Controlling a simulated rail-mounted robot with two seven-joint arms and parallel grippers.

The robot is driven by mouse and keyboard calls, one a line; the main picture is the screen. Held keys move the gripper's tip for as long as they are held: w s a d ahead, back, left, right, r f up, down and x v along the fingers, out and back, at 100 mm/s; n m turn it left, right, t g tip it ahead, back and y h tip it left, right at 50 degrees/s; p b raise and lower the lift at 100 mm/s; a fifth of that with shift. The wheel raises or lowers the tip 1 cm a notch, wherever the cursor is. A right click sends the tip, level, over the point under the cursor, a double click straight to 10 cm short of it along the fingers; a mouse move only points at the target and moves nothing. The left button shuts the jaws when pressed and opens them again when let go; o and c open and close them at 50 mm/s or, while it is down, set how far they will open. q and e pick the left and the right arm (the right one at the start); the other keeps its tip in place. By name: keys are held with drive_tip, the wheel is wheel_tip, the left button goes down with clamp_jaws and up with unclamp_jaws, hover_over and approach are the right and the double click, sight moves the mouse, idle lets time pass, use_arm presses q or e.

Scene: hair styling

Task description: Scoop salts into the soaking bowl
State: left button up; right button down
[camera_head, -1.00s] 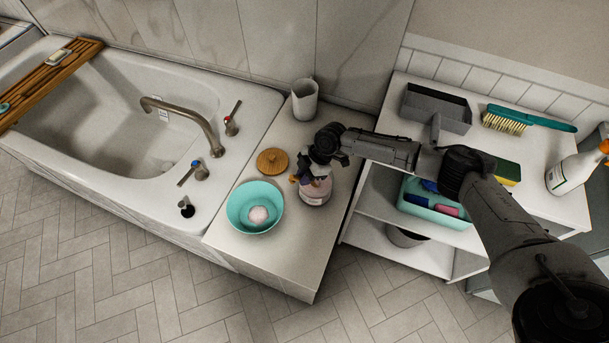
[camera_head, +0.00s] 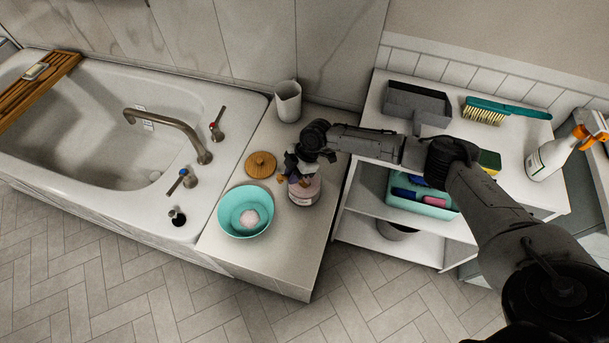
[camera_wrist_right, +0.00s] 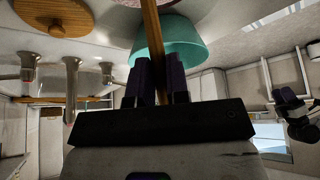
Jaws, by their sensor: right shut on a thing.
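The teal soaking bowl (camera_head: 230,223) stands on the white ledge beside the tub and holds a pale pink lump (camera_head: 249,218). A pinkish labelled jar (camera_head: 304,193) stands right of it, its mouth hidden by my right gripper (camera_head: 293,178). In the right wrist view, this gripper (camera_wrist_right: 156,76) is shut on a wooden handle (camera_wrist_right: 151,30). The handle's far end is out of frame, and the bowl (camera_wrist_right: 178,40) shows behind it. A dark gripper with purple pads, apparently my left (camera_wrist_right: 285,97), shows at that view's right edge; its opening is unclear.
A round wooden lid (camera_head: 261,164) lies flat between bowl and jar, towards the back. A white pitcher (camera_head: 288,102) stands behind. The tub (camera_head: 90,130) is left; a shelf unit (camera_head: 465,150) with a dustpan (camera_head: 417,103), brush (camera_head: 484,115) and spray bottle (camera_head: 551,157) is right.

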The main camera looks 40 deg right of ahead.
drive_tip(key=shift+r+p, duration=1.1)
drive_tip(key=shift+r, duration=0.5)
drive_tip(key=shift+r+p, duration=0.15)
drive_tip(key=shift+p, duration=0.15)
drive_tip(key=r+h+p, duration=0.1)
drive_tip(key=p, duration=0.2)
drive_tip(key=shift+h, duration=0.3)
drive_tip(key=shift+r+g+h+p, duration=0.5)
drive_tip(key=shift+r+h+p, duration=0.35)
drive_tip(key=shift+h+p, duration=1.1)
drive_tip(key=shift+r+p, duration=0.25)
drive_tip(key=shift+p, duration=0.75)
drive_tip(key=shift+h, duration=0.25)
